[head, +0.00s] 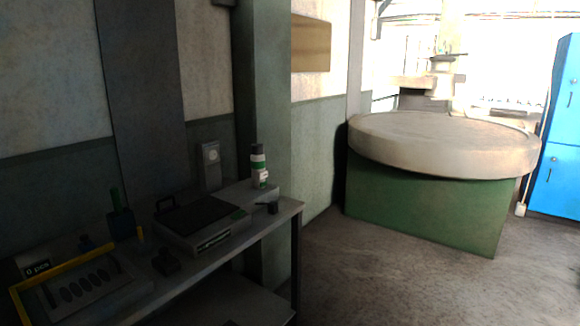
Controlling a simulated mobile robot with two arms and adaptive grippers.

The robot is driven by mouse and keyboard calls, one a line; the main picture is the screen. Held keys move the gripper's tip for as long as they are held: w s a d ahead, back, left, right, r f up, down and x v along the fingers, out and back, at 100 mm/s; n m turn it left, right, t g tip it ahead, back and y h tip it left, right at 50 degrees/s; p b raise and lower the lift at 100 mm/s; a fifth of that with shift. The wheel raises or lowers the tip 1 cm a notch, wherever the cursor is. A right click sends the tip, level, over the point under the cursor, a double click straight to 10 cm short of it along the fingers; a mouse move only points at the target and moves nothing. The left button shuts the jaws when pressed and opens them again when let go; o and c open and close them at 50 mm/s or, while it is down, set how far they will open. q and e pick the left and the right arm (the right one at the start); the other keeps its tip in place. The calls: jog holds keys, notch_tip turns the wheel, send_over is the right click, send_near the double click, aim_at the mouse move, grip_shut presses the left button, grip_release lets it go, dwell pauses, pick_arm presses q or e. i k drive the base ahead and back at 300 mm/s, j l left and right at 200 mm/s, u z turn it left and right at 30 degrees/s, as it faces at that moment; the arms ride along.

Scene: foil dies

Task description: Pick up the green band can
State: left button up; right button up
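The green band can (259,167) stands upright at the far right end of a grey workbench, near the wall column. It has a dark top, a white body and a green band, with a pale label low on its side. Nothing covers it from this side. Neither of my grippers shows in the head view.
The workbench (181,289) also holds a flat case-like device (203,223), a small dark object (270,208) near the can, a green-handled item in a holder (121,219) and a yellow-edged tray (60,265). A large round table (440,140) stands right. Floor between is clear.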

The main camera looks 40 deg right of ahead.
aim_at(259, 173)
jog(key=z, duration=1.25)
jog(key=i+l, duration=0.2)
jog(key=u, duration=0.05)
